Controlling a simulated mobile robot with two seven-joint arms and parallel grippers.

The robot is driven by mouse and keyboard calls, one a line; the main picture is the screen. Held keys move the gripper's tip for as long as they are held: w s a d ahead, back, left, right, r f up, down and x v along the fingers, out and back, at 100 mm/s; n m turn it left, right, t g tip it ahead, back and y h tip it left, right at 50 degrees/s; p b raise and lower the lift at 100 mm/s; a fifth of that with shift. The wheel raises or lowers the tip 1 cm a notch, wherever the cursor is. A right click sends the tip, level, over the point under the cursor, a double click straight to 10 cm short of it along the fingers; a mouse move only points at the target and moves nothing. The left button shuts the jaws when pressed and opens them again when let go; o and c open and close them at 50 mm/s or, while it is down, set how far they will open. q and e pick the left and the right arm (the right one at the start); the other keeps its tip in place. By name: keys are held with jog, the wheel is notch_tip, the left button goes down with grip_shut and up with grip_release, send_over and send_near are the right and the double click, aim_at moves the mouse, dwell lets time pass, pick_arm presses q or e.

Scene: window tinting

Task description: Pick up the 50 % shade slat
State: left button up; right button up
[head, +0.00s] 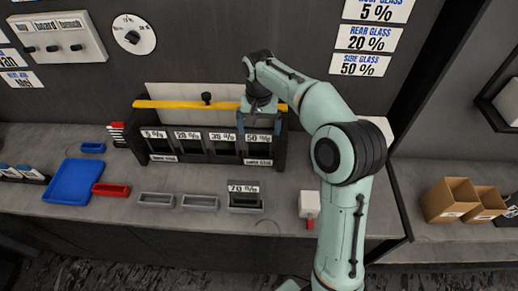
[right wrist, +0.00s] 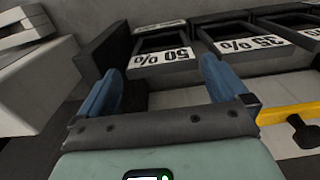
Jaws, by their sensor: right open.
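The 50 % shade slat (head: 258,138) stands in the rightmost slot of the dark rack (head: 205,159), its white label facing front. In the right wrist view the 50 % label (right wrist: 160,57) shows upside down, just beyond and between my fingertips. My right gripper (head: 258,122) is over the right end of the rack, at the top of the 50 % slot. In the right wrist view its two blue fingers (right wrist: 163,75) are apart with nothing between them. Whether they touch the slat I cannot tell. My left gripper is not in view.
Slots labelled 5 %, 20 % and 35 % (head: 222,137) lie left. A yellow bar (head: 180,104) with a black knob runs behind the rack. Small grey trays (head: 199,202), one labelled 70 % (head: 243,188), stand in front. A white block (head: 309,204) stands front right.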

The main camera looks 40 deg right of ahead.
aim_at(259, 132)
jog(key=shift+f+b, duration=0.4)
jog(key=shift+f, duration=2.3)
jog(key=shift+w, duration=0.1)
jog(key=c, duration=1)
jog(key=shift+r, duration=0.1)
jog(key=shift+c, duration=0.2)
